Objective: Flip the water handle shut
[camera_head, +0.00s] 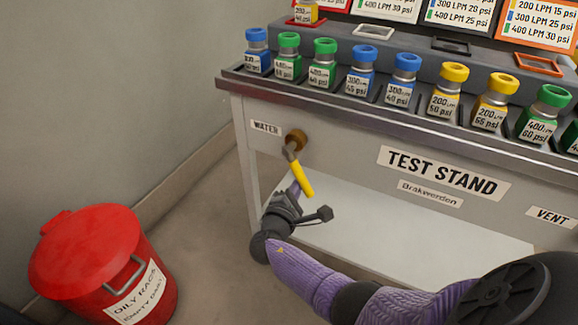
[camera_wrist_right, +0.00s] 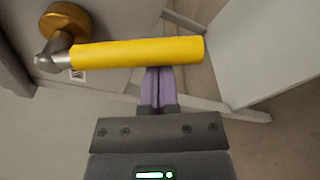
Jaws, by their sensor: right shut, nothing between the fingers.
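The water handle (camera_head: 301,178) is a yellow lever on a metal stem, attached to a brass fitting (camera_head: 295,139) on the test stand's front, right of the WATER label (camera_head: 265,128). In the head view it slants down and to the right. In the right wrist view the yellow handle (camera_wrist_right: 138,53) lies across the picture, just beyond my fingertips. My right gripper (camera_head: 297,187) is shut and empty, its fingers right by the handle's lower part. I cannot tell whether they touch it. The shut fingers also show in the wrist view (camera_wrist_right: 158,75). My left gripper is out of view.
The test stand (camera_head: 350,135) has an open space with a pale lower shelf (camera_head: 400,210) under its front panel. Several capped bottles (camera_head: 361,72) line its top. A red oily rags bin (camera_head: 90,250) stands at the lower left, with bare floor between.

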